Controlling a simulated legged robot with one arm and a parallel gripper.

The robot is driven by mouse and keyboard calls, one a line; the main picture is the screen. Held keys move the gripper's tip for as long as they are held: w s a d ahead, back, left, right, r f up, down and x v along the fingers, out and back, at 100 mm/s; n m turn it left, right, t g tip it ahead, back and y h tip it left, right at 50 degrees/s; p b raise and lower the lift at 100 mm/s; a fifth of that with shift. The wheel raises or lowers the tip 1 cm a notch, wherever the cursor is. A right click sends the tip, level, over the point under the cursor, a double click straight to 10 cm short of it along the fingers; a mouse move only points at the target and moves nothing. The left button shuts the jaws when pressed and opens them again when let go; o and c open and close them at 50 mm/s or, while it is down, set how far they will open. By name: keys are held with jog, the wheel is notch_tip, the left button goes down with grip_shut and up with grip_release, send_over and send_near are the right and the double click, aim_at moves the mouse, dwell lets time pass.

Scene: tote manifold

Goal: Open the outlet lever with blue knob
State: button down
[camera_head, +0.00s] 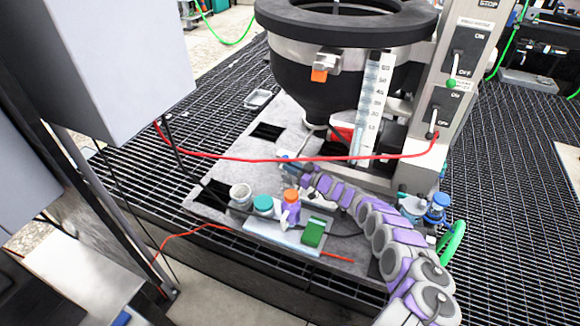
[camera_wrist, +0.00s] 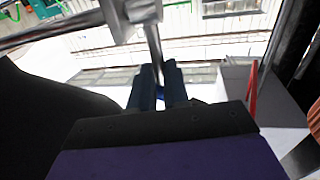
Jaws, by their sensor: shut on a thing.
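My gripper (camera_wrist: 160,84) shows in the wrist view, its two dark blue fingers close together. It is shut on the blue knob (camera_wrist: 161,93), of which only a sliver shows between the fingers. A thin metal lever rod (camera_wrist: 154,45) runs up from the fingertips to a metal fitting (camera_wrist: 130,14). In the head view my purple and grey arm reaches in from the lower right, and my gripper (camera_head: 287,160) is small at its far left end, below the black hopper (camera_head: 310,90). The knob is too small and covered to make out clearly there.
A red hose (camera_head: 290,158) crosses just above my gripper. A tray (camera_head: 285,238) with bottles and a green block lies in front of my arm. A blue-capped item (camera_head: 438,203) stands right of the arm. A switch column (camera_head: 445,90) rises at the right.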

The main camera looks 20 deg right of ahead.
jog(key=shift+s+d+f, duration=0.1)
jog(key=shift+d+f, duration=0.05)
jog(key=shift+f, duration=0.2)
jog(key=c, duration=1.4)
grip_release()
jog(key=shift+o, duration=1.4)
jog(key=shift+d, duration=0.15)
jog(key=shift+r, duration=0.15)
jog(key=s+a+r+p, duration=0.1)
jog(key=s+p, duration=0.2)
jog(key=s, duration=0.1)
jog(key=s+a+r+p, duration=0.1)
jog(key=s+r+p, duration=0.1)
jog(key=s, duration=0.3)
jog(key=s+a+r+p, duration=0.1)
jog(key=s+r+p, duration=0.1)
jog(key=s+p, duration=0.3)
jog(key=shift+s+a, duration=0.15)
jog(key=shift+a, duration=0.15)
jog(key=shift+s+a+f, duration=0.1)
jog(key=shift+s+a, duration=0.05)
jog(key=shift+s, duration=0.35)
